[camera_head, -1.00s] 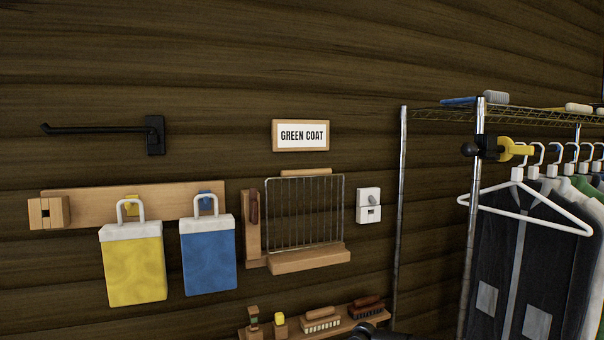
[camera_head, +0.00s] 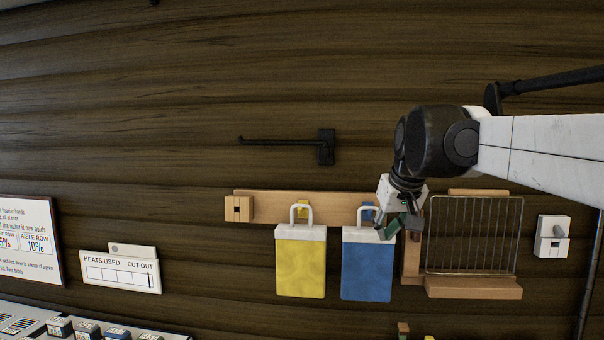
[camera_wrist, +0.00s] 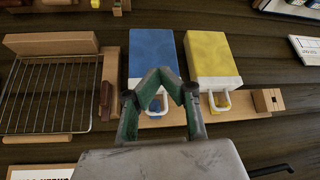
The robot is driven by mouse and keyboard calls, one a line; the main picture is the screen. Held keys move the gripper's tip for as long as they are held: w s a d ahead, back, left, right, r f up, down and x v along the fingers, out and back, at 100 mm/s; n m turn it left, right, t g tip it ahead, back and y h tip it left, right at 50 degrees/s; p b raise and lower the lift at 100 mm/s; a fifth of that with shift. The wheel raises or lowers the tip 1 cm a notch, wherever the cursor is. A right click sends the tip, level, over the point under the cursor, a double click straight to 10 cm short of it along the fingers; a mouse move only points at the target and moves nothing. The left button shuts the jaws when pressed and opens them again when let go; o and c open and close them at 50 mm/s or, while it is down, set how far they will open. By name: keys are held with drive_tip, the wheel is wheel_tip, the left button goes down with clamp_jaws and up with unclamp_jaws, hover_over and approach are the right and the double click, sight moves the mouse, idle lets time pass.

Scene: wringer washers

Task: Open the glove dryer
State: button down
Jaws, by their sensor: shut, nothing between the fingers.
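No label in view names the glove dryer. A wire rack in a wooden frame (camera_head: 471,287), with a brown handle-like piece on its left post (camera_head: 411,262), is on the wall and may be it. In the wrist view the rack's frame (camera_wrist: 51,43) is at the left and the brown piece (camera_wrist: 105,98) on the post beside it. My gripper (camera_head: 393,232) is shut and empty, left of the rack, in front of the blue bag's (camera_head: 367,270) upper right corner. In the wrist view its fingertips (camera_wrist: 163,72) meet over the blue bag (camera_wrist: 151,50), partly hiding its white handle.
A yellow bag (camera_head: 300,268) hangs left of the blue one from a wooden rail (camera_head: 268,207). A black wall hook (camera_head: 326,150) is above. A white switch box (camera_head: 552,236) is right of the rack. A paper card (camera_head: 122,274) and control panel are lower left.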

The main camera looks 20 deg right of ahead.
drive_tip(key=w+d+r+m+p, duration=0.1)
drive_tip(key=w+d+r, duration=0.1)
drive_tip(key=d+r, duration=0.35)
drive_tip(key=w+d+r+p, duration=0.1)
drive_tip(key=d+r, duration=0.1)
drive_tip(key=d, duration=0.6)
drive_tip(key=w+d+r+m+p, duration=0.1)
drive_tip(key=w+d+r, duration=0.15)
drive_tip(key=d, duration=0.35)
drive_tip(key=s+d+r+g+h+p, duration=0.1)
drive_tip(key=d+r, duration=0.1)
drive_tip(key=d, duration=0.7)
drive_tip(key=s+d+r+p, duration=0.1)
drive_tip(key=d+r, duration=0.2)
drive_tip(key=d, duration=0.6)
drive_tip(key=p+x, duration=0.1)
drive_tip(key=x, duration=0.9)
drive_tip(key=shift+s+a+f+m, duration=0.15)
drive_tip(key=shift+s+a+m, duration=0.1)
drive_tip(key=shift+m, duration=0.15)
